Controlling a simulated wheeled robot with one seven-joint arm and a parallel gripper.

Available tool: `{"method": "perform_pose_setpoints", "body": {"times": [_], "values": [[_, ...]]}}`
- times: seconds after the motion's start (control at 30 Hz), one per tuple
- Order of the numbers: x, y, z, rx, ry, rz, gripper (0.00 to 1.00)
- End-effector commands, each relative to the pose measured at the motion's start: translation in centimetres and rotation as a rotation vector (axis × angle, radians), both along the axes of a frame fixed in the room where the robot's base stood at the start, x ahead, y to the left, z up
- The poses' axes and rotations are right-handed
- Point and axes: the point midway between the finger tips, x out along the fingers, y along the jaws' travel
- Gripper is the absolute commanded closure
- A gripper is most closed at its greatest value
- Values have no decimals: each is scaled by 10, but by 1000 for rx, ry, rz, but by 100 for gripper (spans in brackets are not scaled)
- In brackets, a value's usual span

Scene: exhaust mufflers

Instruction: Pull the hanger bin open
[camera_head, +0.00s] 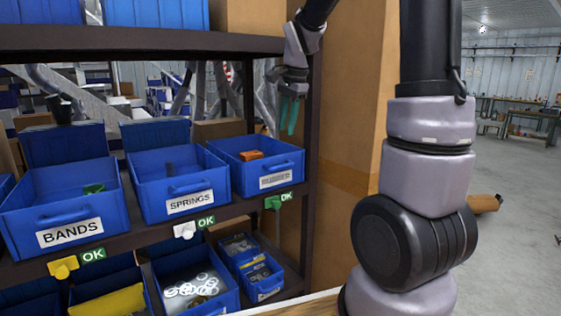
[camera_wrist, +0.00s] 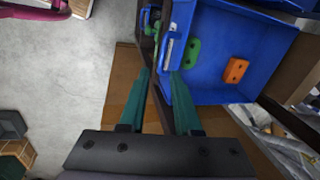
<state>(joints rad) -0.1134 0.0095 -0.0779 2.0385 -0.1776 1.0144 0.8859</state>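Three labelled blue bins sit on the middle shelf. The right-hand bin (camera_head: 246,173) holds an orange part (camera_head: 250,155) and has a front handle; its label is too small to read, but it appears to be the hanger bin. Its back stands against the shelf. In the wrist view, the bin (camera_wrist: 226,78) shows an orange part (camera_wrist: 236,70) and a green part (camera_wrist: 193,52). My gripper (camera_head: 289,118) is above the bin's front right corner, pointing down. In the wrist view its teal fingers (camera_wrist: 160,74) are apart with nothing held, the right one overlapping the bin's front wall.
The SPRINGS bin (camera_head: 180,185) stands left of it, and the BANDS bin (camera_head: 62,205) farther left. A shelf upright (camera_head: 312,150) and a tall cardboard box (camera_head: 352,120) are close to the right. More bins stand on the shelf below. Open floor lies at far right.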

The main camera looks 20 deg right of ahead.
Motion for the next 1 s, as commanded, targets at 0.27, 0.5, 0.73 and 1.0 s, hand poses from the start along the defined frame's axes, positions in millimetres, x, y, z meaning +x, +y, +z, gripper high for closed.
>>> {"method": "perform_pose_setpoints", "body": {"times": [0.27,0.5,0.73,1.0], "values": [[22,1,-24,-2,47,-84,68],[28,3,-63,-1,48,-83,68],[35,6,-103,-1,46,-81,68],[40,7,-123,1,44,-81,68]]}}
